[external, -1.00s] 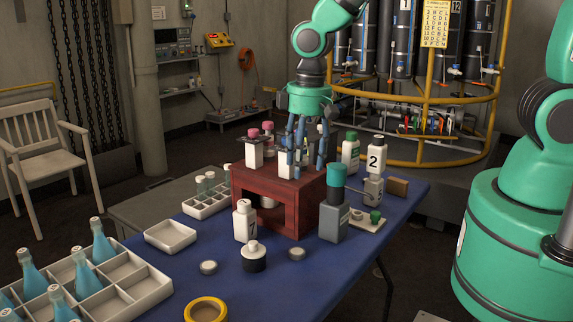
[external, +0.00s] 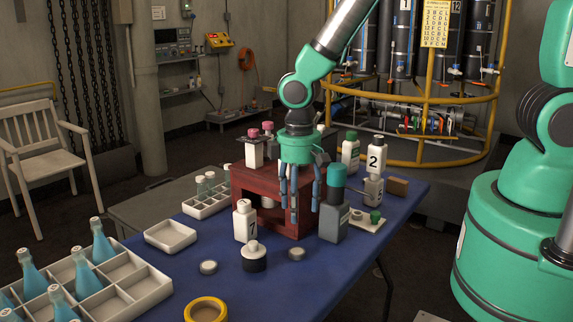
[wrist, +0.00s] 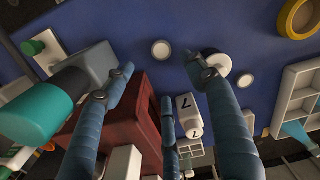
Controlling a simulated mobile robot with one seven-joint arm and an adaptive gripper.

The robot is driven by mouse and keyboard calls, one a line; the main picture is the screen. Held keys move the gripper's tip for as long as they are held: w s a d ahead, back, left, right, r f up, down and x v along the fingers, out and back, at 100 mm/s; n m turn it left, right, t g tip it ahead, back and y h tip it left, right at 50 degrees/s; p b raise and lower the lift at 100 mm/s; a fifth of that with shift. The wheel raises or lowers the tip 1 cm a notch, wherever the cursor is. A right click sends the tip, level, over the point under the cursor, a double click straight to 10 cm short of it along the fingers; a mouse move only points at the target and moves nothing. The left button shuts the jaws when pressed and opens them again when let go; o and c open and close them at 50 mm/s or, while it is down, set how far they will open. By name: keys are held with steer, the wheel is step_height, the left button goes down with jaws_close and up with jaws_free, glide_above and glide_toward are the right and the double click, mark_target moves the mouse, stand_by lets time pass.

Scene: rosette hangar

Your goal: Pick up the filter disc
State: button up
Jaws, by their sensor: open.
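The other disc (external: 208,267) is farther left, also in the wrist view (wrist: 245,80). I cannot tell for certain which is the filter disc. My gripper (external: 298,205) hangs fingers down in front of the red stand, above and slightly behind the nearer disc. It is open and empty, its fingers (wrist: 160,78) spread.
The red stand (external: 243,190) is close behind my fingers. A yellow ring (external: 205,300) lies front left.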

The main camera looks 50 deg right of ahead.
steer(key=b, duration=0.1)
glide_above(297, 251)
steer(key=f, duration=0.7)
steer(key=shift+d, duration=0.2)
steer(key=shift+r, duration=0.1)
steer(key=shift+a+f+b, duration=0.2)
steer(key=shift+f+b, duration=0.75)
steer(key=shift+f, duration=1.7)
steer(key=c, duration=1)
